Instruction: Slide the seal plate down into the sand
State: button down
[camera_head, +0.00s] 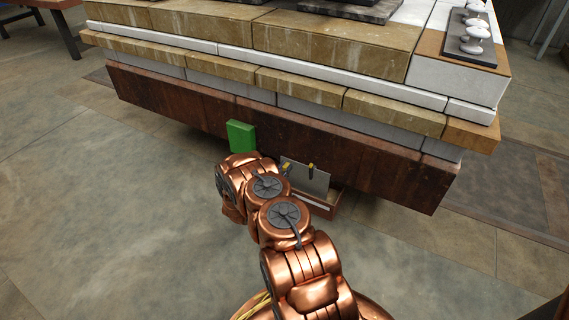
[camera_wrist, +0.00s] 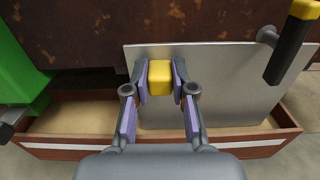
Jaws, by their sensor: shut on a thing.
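The seal plate (camera_wrist: 225,80) is a flat grey metal sheet standing in a low wooden tray (camera_wrist: 280,142) of sand (camera_wrist: 75,117). Its lower edge meets the sand; how deep it sits I cannot tell. My gripper (camera_wrist: 158,80) is shut on a yellow block (camera_wrist: 160,76) at the plate's left part, in the wrist view. A black handle with a yellow end (camera_wrist: 290,45) sticks out at the plate's right. In the head view, the plate (camera_head: 308,178) shows beyond my copper arm, which hides my gripper and part of the tray (camera_head: 325,206).
A rusty brown beam (camera_head: 350,155) runs close behind the plate, under a layered stone stack (camera_head: 330,45). A green block (camera_head: 241,136) stands at the left, against the beam. The floor to the left (camera_head: 90,220) is clear.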

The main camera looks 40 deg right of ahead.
jog(key=shift+f, duration=1.05)
jog(key=c, duration=1)
grip_release()
jog(key=shift+o, duration=0.2)
jog(key=v, duration=1.2)
